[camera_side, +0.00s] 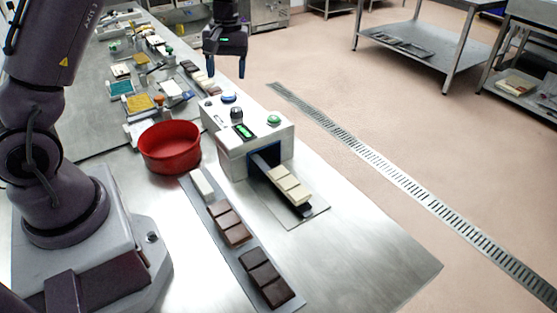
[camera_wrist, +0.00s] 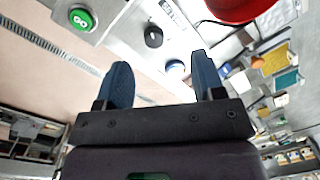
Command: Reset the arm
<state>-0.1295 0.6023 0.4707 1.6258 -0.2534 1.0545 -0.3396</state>
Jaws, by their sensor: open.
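My gripper (camera_side: 227,67) hangs in the air beyond the white machine, at the top of the side view, with its blue fingers pointing down. In the wrist view its two blue fingers (camera_wrist: 160,84) stand apart with nothing between them. The white machine (camera_side: 233,149) stands on the steel table and has a green button (camera_side: 274,119), a black knob (camera_side: 237,113) and a blue button (camera_side: 229,98) on top. The green button (camera_wrist: 81,18) also shows in the wrist view, lit with a white mark.
A cream bar (camera_side: 289,186) lies on the machine's outlet. Brown bars (camera_side: 230,222) and dark bars (camera_side: 265,277) lie on a grey strip in front. A red bowl (camera_side: 169,147) stands left of the machine. Several small items crowd the table's far end.

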